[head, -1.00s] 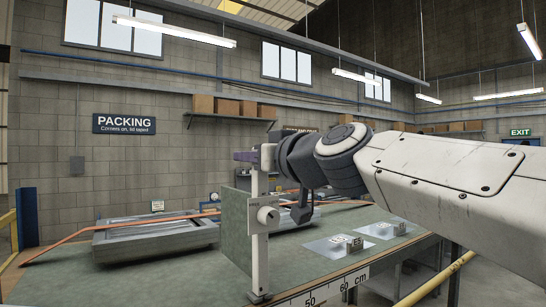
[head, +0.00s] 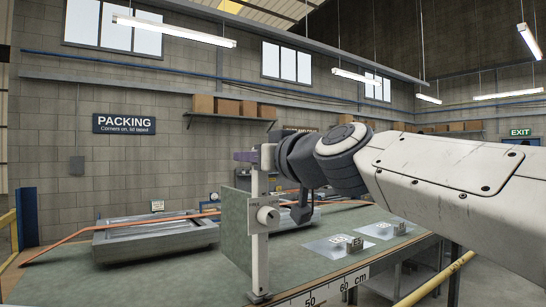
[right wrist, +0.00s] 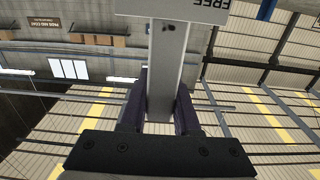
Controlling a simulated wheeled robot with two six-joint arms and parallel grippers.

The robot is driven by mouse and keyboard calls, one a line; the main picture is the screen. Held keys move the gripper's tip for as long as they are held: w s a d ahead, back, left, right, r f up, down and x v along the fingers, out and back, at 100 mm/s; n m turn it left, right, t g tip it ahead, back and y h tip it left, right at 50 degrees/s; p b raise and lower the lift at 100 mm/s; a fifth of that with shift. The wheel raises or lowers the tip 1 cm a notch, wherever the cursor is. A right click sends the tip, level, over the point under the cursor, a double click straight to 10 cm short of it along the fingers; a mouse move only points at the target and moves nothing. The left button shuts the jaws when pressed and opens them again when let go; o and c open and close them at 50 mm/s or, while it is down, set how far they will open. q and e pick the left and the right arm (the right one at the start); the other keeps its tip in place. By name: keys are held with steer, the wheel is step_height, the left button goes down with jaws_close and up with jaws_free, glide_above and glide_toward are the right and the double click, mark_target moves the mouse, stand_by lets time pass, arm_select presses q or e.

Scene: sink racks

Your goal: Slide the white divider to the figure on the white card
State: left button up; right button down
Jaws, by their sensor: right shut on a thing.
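My right gripper (head: 256,157) is shut on the top of the post. In the right wrist view the pale post (right wrist: 166,75) lies between the purple fingers, and a white plate marked FREE (right wrist: 185,8) shows upside down. A scale (head: 325,293) along the front edge reads 50 and 60 cm; the post's foot is left of the 50. My left gripper is out of view.
A grey framed tray (head: 155,238) lies on the bench at left, with an orange strap or hose (head: 110,233) across it. A yellow rail (head: 435,282) runs below the front edge. Bench in front of the tray is clear.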

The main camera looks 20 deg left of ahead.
steer(key=w+d+b, duration=0.5)
steer(key=w+d, duration=0.4)
steer(key=w, duration=0.3)
steer(key=shift+d, duration=0.2)
steer(key=c, duration=0.6)
jaws_free()
steer(key=shift+s, duration=0.1)
steer(key=shift+c, duration=0.2)
